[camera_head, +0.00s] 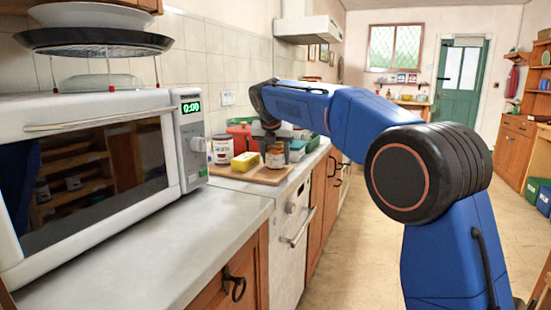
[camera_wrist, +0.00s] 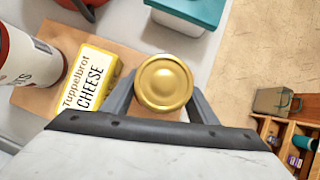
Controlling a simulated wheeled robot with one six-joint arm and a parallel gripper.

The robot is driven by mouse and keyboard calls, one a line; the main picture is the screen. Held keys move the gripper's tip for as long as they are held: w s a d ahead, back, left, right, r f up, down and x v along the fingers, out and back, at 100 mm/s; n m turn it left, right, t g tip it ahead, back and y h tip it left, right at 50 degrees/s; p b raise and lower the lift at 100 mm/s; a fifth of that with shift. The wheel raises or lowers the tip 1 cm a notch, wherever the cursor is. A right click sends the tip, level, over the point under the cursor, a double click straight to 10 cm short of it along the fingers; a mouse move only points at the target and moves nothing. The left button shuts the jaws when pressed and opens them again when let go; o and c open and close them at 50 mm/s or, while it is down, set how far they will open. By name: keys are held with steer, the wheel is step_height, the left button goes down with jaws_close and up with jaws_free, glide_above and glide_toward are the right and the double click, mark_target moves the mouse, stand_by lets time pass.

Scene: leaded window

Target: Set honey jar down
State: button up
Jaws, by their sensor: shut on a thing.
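The honey jar (camera_head: 275,156), with a gold lid and pale label, is at the right end of the wooden board (camera_head: 246,174) on the counter. In the wrist view its round gold lid (camera_wrist: 165,82) sits between the two grey fingers of my gripper (camera_wrist: 164,92), which is shut on it. The jar is upright, seen from above; its lower part is hidden in the wrist view. I cannot tell whether its base touches the board.
A yellow cheese box (camera_wrist: 88,80) stands just left of the jar, with a white tub (camera_wrist: 28,60) beyond it. A teal-lidded container (camera_wrist: 187,14) is behind. A microwave (camera_head: 100,160) fills the near left counter. The counter's right edge is close to the jar.

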steer(key=o, duration=1.5)
steer(key=v, duration=1.2)
steer(key=shift+d, duration=0.1)
